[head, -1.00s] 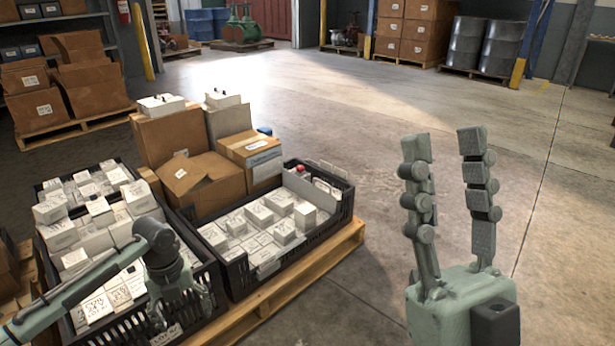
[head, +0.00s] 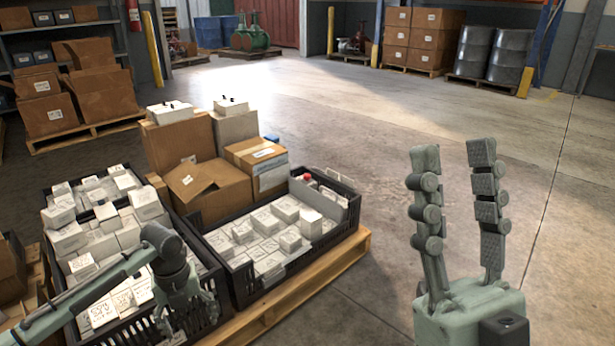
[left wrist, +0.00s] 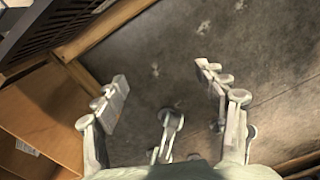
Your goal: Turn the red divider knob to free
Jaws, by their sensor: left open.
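The red divider knob (head: 306,177) is a small red spot at the far end of the right black crate (head: 238,285), beside a grey upright panel (head: 325,200). Its setting is too small to read. My left gripper (head: 190,312) is open and empty over the near edge of the left black crate (head: 88,338), well apart from the knob. Its spread fingers also show in the left wrist view (left wrist: 162,85), with bare floor beyond them; the knob is not in that view. My right gripper (head: 454,150) points up, fingers apart and empty, over the floor at right.
Both crates hold white boxes and stand on a wooden pallet (head: 300,302). Brown cartons (head: 208,192) stack behind them, left of the knob. Open concrete floor (head: 390,200) lies right of the pallet. Shelving (head: 65,28) and drums (head: 490,52) are far back.

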